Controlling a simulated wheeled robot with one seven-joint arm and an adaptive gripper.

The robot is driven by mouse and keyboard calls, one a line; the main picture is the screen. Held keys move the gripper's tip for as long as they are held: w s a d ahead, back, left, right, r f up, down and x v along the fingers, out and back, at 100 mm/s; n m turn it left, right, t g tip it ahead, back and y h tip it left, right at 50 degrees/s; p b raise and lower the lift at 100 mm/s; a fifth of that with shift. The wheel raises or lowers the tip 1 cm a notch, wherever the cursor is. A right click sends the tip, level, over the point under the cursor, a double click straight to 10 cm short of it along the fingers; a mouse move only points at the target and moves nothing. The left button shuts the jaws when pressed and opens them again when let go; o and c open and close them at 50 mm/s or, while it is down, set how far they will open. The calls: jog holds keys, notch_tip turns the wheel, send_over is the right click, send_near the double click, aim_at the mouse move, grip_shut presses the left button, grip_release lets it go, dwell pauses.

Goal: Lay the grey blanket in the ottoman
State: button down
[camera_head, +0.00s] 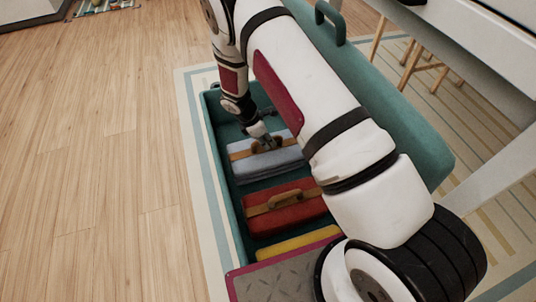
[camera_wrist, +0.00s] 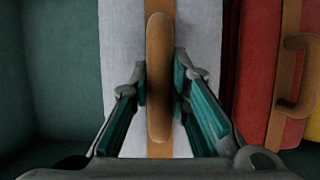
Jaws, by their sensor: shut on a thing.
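The grey blanket (camera_head: 287,158) is folded into a block with a tan strap and a tan handle. It is inside the teal ottoman (camera_head: 226,183), towards its far end. My gripper (camera_head: 266,146) is at the top of the blanket. In the wrist view my gripper (camera_wrist: 161,88) has its fingers on both sides of the handle (camera_wrist: 158,60), shut on it. The grey blanket (camera_wrist: 120,45) lies below the fingers there. Whether its underside touches the ottoman floor is hidden.
A red folded blanket (camera_head: 300,212) with a tan handle lies beside the grey one, and a yellow one (camera_head: 290,246) lies nearer. The ottoman's teal lid (camera_head: 412,135) stands open on the right. A white table (camera_head: 480,60) is beyond it. Wooden floor (camera_head: 100,150) is clear at left.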

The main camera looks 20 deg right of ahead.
jog(key=shift+w+f+b, duration=0.1)
jog(key=shift+f+b, duration=0.9)
jog(key=shift+f, duration=1.45)
jog(key=c, duration=1.5)
grip_release()
jog(key=p+v, duration=0.5)
jog(key=v, duration=0.7)
